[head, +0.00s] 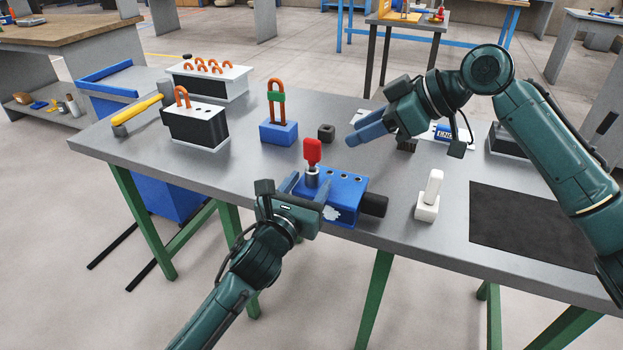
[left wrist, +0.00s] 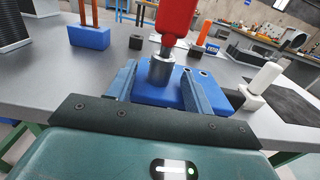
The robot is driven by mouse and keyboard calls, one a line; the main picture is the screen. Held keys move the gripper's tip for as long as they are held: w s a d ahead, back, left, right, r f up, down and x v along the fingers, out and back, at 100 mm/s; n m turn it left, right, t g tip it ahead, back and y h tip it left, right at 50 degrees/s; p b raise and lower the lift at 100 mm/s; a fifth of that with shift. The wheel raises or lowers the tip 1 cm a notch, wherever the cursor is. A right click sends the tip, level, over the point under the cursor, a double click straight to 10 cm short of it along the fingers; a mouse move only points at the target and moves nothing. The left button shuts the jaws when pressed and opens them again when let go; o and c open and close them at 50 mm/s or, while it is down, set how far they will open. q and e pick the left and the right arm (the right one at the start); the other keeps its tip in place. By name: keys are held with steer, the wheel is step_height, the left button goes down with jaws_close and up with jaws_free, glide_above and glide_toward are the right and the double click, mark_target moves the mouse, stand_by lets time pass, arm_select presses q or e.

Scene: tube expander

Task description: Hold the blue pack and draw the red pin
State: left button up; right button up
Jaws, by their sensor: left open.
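The blue pack (head: 347,192) lies near the table's front edge, with several holes on top and a black cylindrical end on its right. The red pin (head: 312,152) stands upright in a metal collar (head: 312,177) at the pack's left end; its red handle (left wrist: 175,15) also shows in the left wrist view. My left gripper (head: 305,186) is open, its fingers on either side of the collar and pack end, apart from the red handle. In the left wrist view its fingers (left wrist: 160,85) flank the collar. My right gripper (head: 352,136) is above the table behind the pack; its fingers overlap, so their gap is unclear.
A blue block with orange loop (head: 278,131) and a small dark block (head: 326,133) stand behind the pack. A white block with a lever (head: 428,198) and black mat (head: 530,224) lie right. Black boxes (head: 195,127) and a yellow-handled hammer (head: 138,109) are left.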

arm_select(q)
steer(key=shift+x, duration=1.25)
steer(key=shift+c, duration=0.3)
steer(key=c, duration=0.8)
steer(key=shift+o, duration=0.8)
steer(key=c, duration=0.4)
steer(key=shift+o, duration=0.2)
jaws_close()
